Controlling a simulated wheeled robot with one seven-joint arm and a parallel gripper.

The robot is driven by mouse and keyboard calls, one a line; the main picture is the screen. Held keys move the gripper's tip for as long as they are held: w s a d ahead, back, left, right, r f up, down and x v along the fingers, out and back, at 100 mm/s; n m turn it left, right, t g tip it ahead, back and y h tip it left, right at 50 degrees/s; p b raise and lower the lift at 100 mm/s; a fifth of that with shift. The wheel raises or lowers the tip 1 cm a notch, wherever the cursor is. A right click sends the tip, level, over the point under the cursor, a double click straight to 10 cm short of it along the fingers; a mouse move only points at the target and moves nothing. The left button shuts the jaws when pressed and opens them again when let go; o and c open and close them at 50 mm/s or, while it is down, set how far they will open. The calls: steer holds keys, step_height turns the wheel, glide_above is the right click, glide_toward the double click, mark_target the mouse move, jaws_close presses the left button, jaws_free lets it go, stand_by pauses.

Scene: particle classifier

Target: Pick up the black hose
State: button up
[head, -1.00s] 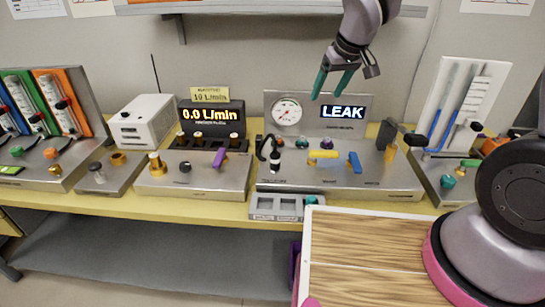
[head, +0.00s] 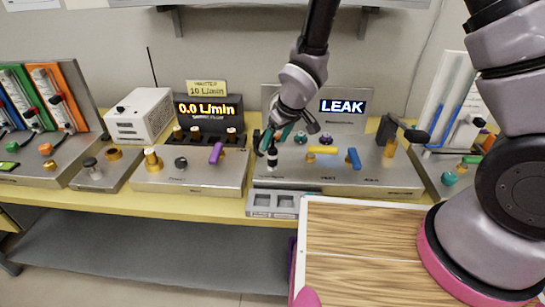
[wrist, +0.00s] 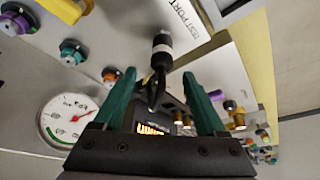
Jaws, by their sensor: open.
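The black hose stands at the left end of the LEAK panel. In the head view its black-and-white lower end (head: 272,158) shows below my gripper (head: 275,138), and its upper part is mostly hidden behind the fingers. My gripper is open, with teal fingers reaching down at the hose. In the wrist view the black hose (wrist: 157,75) lies between the two spread fingers of my gripper (wrist: 160,82), with a gap on each side. Its black-and-white end (wrist: 162,45) meets the panel by the TEST PORT label.
The LEAK panel (head: 335,182) carries a yellow handle (head: 322,150), a blue handle (head: 353,158) and knobs close to the right of my gripper. A flow meter unit (head: 208,118) stands left. A grey tray (head: 272,213) sits in front, beside a wooden board (head: 365,240).

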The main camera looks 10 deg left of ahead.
mark_target(273, 148)
steer(key=x, duration=0.4)
steer(key=shift+s+f, duration=0.15)
steer(key=shift+f, duration=0.1)
steer(key=shift+c, duration=0.3)
jaws_close()
steer(key=shift+r, duration=0.1)
step_height(273, 148, up, 10)
steer(key=shift+f, duration=0.1)
